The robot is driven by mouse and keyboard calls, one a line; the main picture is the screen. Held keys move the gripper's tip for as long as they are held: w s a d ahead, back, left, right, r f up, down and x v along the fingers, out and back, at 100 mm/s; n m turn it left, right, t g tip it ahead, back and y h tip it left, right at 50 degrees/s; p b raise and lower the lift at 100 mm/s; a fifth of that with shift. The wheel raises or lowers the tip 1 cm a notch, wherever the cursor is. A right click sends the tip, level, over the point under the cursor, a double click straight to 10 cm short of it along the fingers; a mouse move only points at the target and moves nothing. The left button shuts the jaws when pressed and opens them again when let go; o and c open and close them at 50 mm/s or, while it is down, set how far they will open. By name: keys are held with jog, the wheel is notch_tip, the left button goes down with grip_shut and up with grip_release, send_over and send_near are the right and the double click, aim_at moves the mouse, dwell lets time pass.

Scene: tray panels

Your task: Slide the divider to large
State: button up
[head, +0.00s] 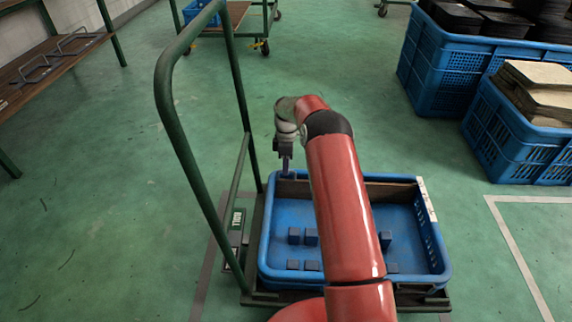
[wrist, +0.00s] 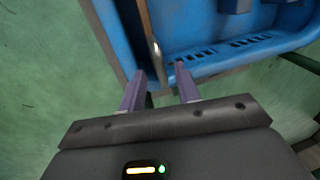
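The divider is a thin brown wooden board (head: 372,190) across the far end of the blue tray (head: 440,262). In the wrist view the divider (wrist: 148,25) runs down from the top edge and has a shiny metal piece (wrist: 155,50) near its end. My gripper (head: 286,172) points down at the tray's far left corner, by the divider's left end. In the wrist view my gripper (wrist: 160,70) has its two purple fingers apart, with the divider's end showing between them. I cannot tell whether either finger touches it. My arm hides the middle of the divider.
Several small blue blocks (head: 311,237) stand in the tray. A white strip (head: 427,199) with marks, too small to read, lies on its right rim. A green cart rail (head: 180,140) rises to the left. Blue crates (head: 520,130) stand at the right on open green floor.

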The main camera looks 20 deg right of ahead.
notch_tip(320, 180, up, 8)
jog(key=w, duration=0.1)
jog(key=shift+w+d+f, duration=0.2)
jog(key=shift+d, duration=0.05)
dwell(0.4)
